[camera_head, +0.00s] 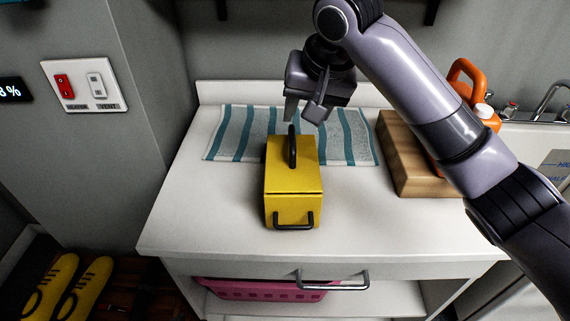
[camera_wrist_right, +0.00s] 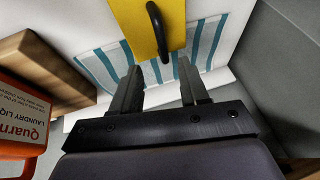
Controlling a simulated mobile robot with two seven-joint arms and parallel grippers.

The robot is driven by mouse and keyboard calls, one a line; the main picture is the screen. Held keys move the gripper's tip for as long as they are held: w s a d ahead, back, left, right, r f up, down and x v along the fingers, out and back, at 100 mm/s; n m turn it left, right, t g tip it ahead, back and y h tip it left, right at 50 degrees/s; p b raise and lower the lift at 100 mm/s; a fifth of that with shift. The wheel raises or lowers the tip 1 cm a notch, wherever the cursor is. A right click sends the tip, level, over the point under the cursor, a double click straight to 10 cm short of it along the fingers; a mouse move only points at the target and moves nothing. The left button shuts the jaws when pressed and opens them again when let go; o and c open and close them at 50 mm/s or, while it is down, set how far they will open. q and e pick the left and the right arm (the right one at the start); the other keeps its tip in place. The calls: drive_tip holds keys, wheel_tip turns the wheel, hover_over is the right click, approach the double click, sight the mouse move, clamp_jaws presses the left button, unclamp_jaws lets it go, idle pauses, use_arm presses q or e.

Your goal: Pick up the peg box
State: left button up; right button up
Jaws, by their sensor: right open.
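The peg box is a yellow box (camera_head: 292,204) with a black handle on its top and another black handle on its front face. It sits on the white counter, its back part over a striped towel (camera_head: 228,134). In the right wrist view the yellow box (camera_wrist_right: 128,22) shows at the top, with its black top handle (camera_wrist_right: 157,30) just beyond the fingers. My right gripper (camera_head: 302,112) is open and empty, above and behind the box, close to the top handle. I cannot tell whether a finger touches it. My left gripper is not in view.
A wooden block (camera_head: 402,160) and an orange laundry jug (camera_head: 466,84) stand right of the towel, partly behind my right arm. A drawer handle (camera_head: 333,281) juts from the counter front above a pink basket (camera_head: 262,291). The counter (camera_head: 190,200) left of the box is clear.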

sight(293, 133)
drive_tip(key=shift+a+p+x, duration=0.2)
drive_tip(key=shift+p+x, duration=0.45)
drive_tip(key=shift+x, duration=2.75)
drive_tip(key=shift+w+r, duration=0.1)
drive_tip(key=shift+w, duration=0.05)
clamp_jaws()
drive_tip(key=shift+r, duration=0.1)
